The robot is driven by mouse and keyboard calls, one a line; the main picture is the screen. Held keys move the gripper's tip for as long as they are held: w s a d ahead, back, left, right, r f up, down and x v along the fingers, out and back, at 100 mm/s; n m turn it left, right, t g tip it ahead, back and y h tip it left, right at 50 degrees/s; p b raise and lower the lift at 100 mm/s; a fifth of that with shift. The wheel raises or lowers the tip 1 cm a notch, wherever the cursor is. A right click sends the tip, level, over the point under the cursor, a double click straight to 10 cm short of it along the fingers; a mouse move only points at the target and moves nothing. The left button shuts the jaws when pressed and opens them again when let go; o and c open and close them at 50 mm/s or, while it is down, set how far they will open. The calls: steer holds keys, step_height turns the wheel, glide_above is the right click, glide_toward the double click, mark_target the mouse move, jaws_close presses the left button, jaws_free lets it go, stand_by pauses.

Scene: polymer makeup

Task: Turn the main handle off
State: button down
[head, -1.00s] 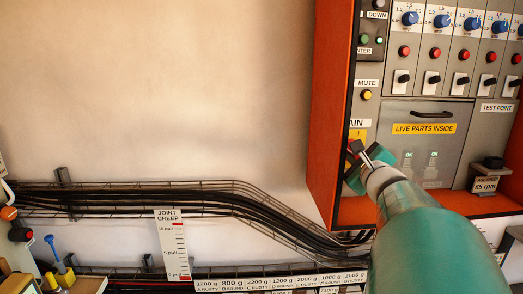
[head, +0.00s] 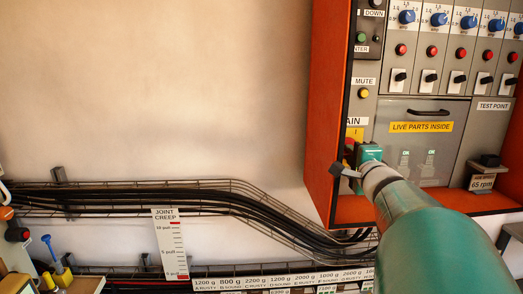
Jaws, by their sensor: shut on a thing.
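The red main handle (head: 349,147) sits on the yellow plate (head: 355,133) marked "I" at the lower left of the control panel, under a label that reads "AIN" where my view cuts it. Only a small part of the handle shows; my gripper hides the rest. My gripper (head: 344,170), with a teal body and grey fingers, is at the handle and shut on it. The fingers point left in the picture. The exact contact and the handle's angle are hidden.
A "LIVE PARTS INSIDE" door (head: 420,127) with a black pull is right of the handle. A yellow MUTE button (head: 363,93) is above. The orange cabinet side (head: 328,100) borders the left. Cables in a wire tray (head: 220,195) run along the wall.

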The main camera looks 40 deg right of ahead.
stand_by(0.4)
steer(key=c, duration=1.5)
jaws_free()
steer(key=shift+w+d, duration=0.1)
steer(key=shift+d, duration=0.05)
steer(key=shift+o, duration=0.2)
